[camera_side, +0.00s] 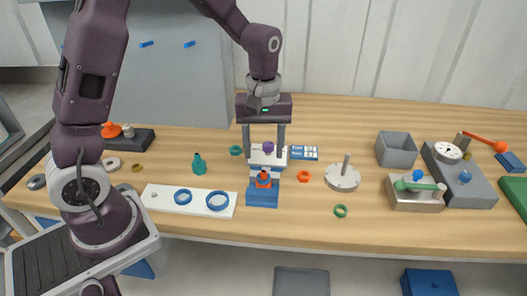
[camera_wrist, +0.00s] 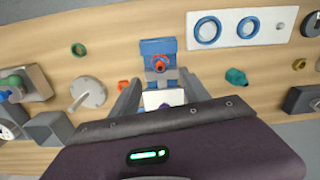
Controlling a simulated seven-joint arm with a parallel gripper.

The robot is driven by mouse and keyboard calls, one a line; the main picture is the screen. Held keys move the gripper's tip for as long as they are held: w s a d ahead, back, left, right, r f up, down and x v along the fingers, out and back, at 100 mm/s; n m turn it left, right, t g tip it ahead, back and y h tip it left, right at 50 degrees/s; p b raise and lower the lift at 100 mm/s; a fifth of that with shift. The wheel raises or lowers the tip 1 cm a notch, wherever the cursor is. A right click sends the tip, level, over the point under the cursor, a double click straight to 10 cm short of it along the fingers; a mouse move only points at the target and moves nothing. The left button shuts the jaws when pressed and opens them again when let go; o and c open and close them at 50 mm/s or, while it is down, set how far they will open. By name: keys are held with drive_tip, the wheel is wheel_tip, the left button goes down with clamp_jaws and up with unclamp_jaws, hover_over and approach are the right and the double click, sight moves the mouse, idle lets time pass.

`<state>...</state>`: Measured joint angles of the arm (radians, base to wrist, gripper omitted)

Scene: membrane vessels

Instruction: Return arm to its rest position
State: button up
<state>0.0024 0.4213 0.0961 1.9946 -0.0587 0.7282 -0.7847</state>
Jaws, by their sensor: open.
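My gripper (camera_side: 264,148) hangs over the middle of the wooden table with its two fingers apart. Between and behind the fingers in the side view is a white block with a purple knob (camera_side: 268,147). Just in front of it stands a blue fixture (camera_side: 262,197) with an orange ring-shaped fitting (camera_side: 264,179) on it. In the wrist view the blue fixture (camera_wrist: 157,47) and its orange fitting (camera_wrist: 158,62) lie beyond the fingers, and the white block (camera_wrist: 164,98) shows between the fingers, partly hidden by my gripper's body. Whether the fingers touch the white block cannot be told.
A white plate with blue rings (camera_side: 190,201) lies left, beside a teal bottle-shaped part (camera_side: 199,164). Right are a round disc with a post (camera_side: 342,178), a grey open box (camera_side: 396,149) and a grey device (camera_side: 460,178). Small loose rings lie around. Bare table shows at front right.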

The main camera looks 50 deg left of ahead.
drive_tip(key=shift+r, duration=0.1)
drive_tip(key=s+d+r+m+t, duration=0.25)
drive_tip(key=s+r+m, duration=0.35)
drive_tip(key=s+r, duration=0.5)
drive_tip(key=s+r+m+t, duration=0.3)
drive_tip(key=s+m, duration=0.1)
drive_tip(key=s, duration=0.5)
drive_tip(key=shift+s, duration=0.15)
